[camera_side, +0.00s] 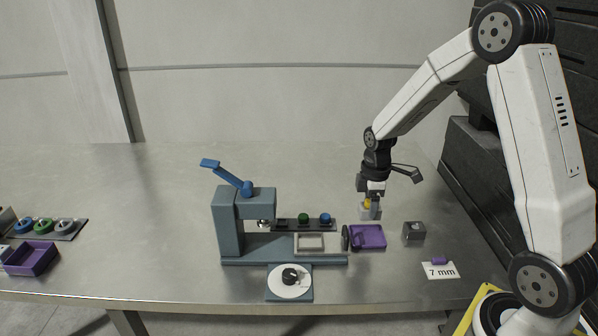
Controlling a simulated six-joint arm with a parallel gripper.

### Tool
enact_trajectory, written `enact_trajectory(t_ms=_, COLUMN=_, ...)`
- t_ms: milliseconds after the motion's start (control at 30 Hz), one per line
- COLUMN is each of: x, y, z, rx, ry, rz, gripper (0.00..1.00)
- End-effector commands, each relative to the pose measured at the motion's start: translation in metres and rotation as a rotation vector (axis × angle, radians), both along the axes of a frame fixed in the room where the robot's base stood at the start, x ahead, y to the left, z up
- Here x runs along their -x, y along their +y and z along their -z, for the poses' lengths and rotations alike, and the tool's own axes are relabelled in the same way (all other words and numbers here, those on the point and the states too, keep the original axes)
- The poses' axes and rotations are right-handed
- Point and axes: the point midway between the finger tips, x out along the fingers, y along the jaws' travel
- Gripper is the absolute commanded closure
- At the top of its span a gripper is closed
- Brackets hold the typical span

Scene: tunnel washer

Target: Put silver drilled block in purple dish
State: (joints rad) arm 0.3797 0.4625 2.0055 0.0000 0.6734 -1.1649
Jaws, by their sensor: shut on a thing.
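My gripper (371,207) points down just above and behind the purple dish (368,246). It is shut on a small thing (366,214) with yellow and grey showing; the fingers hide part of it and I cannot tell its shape. The purple dish lies at the right end of the blue-grey machine and looks empty. A silver-grey block (413,231) with a dark spot like a hole on it stands on the table to the right of the dish, apart from my gripper.
The blue-grey machine (228,226) has a blue lever, a white dial (290,281) and a dark rack (289,225) with coloured knobs. A "7 mm" card (440,271) with a purple piece lies front right. Another purple tray (31,258) is far left. The back table is clear.

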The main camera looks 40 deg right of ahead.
Motion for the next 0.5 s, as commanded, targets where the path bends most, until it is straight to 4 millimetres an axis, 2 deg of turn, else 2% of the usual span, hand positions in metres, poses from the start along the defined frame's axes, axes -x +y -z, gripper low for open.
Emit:
enact_trajectory(t_ms=133, x=-0.0012, y=-0.0080, z=0.0048, rx=0.001, ry=-0.001, rz=0.000, gripper=1.00)
enact_trajectory(t_ms=500, x=-0.0013, y=-0.0084, z=0.0083, rx=0.001, ry=-0.001, rz=-0.001, gripper=1.00)
